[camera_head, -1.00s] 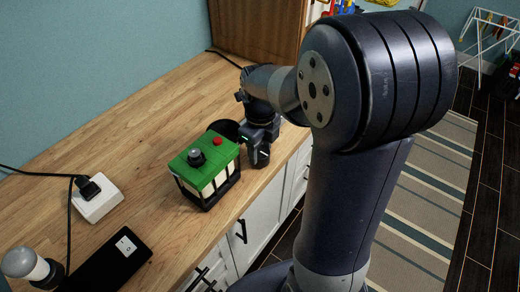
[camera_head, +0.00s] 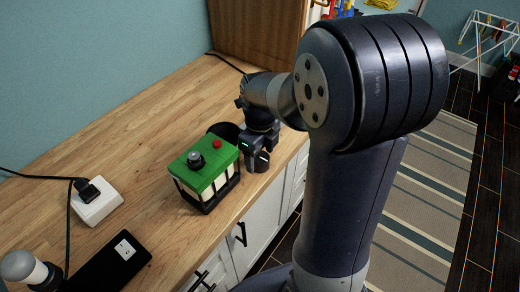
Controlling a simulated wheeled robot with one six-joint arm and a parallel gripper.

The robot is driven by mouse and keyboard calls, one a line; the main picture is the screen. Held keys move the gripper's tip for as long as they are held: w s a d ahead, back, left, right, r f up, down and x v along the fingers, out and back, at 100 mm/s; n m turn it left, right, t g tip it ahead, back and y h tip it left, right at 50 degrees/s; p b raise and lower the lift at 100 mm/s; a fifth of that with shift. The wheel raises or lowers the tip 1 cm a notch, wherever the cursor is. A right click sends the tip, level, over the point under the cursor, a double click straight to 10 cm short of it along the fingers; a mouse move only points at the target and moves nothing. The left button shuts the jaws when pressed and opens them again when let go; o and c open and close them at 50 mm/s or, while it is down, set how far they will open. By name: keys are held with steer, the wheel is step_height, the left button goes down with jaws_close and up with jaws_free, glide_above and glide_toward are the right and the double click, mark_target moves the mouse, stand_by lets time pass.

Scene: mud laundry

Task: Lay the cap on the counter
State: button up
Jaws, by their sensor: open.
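A box with a green top (camera_head: 205,165) and a dark frame stands on the wooden counter (camera_head: 130,150) near its front edge. On its top are a dark knob-like cap with a grey top (camera_head: 195,159) and a small red button (camera_head: 217,144). A dark round thing (camera_head: 224,130) lies behind the box, partly hidden; I cannot tell what it is. My gripper (camera_head: 258,160) is open, pointing down just right of the box near the counter's front edge. I see nothing held between its fingers, though the view of them is small.
A white socket block (camera_head: 97,203) with a black plug and cord lies at the left. A black flat device (camera_head: 112,262) and a white bulb-like thing (camera_head: 22,265) are at the near left. A wooden cabinet (camera_head: 262,35) stands at the back. The counter's middle is clear.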

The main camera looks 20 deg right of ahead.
mark_target(260, 157)
step_height(260, 157, up, 12)
steer(key=shift+r, duration=0.15)
stand_by(0.3)
